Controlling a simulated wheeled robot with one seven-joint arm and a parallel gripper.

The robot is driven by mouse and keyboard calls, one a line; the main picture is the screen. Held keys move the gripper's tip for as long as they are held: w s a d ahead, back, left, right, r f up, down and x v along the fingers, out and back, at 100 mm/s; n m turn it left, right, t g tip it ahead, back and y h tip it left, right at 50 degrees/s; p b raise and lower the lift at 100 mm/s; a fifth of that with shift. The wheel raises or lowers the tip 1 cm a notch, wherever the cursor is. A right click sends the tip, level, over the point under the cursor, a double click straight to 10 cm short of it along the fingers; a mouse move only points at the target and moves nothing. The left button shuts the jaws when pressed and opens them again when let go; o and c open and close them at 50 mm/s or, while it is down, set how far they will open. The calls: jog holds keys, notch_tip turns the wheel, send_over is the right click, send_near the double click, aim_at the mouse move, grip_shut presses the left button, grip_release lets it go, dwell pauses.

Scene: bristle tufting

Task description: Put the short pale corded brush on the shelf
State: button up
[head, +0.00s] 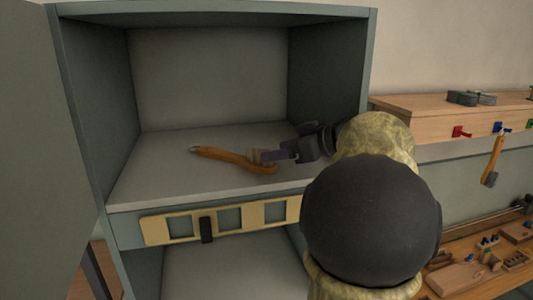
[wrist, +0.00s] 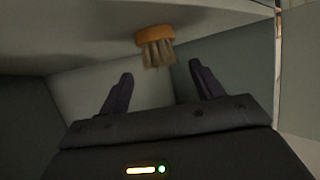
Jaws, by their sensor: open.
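A brush (head: 225,156) with an orange-brown handle and pale tan bristles lies on the cabinet shelf (head: 165,180). In the wrist view its orange end and pale bristles (wrist: 155,38) show just beyond the fingertips, roughly centred between them. My gripper (head: 272,157) reaches into the cabinet from the right, beside the bristle end of the brush. Its dark fingers (wrist: 160,70) are apart in the wrist view, with nothing held between them. Any cord on the brush is too small to make out.
A cabinet door (head: 40,150) stands open at the left. Below the shelf is a front strip with pale yellow frames (head: 160,229). At the right, an orange-handled tool (head: 494,160) hangs from a blue peg above a wooden bench (head: 475,280) with several small parts. The left shelf area is clear.

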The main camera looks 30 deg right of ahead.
jog(key=v, duration=0.5)
jog(key=shift+s, duration=0.2)
jog(key=shift+w, duration=0.1)
dwell(0.5)
dwell(0.9)
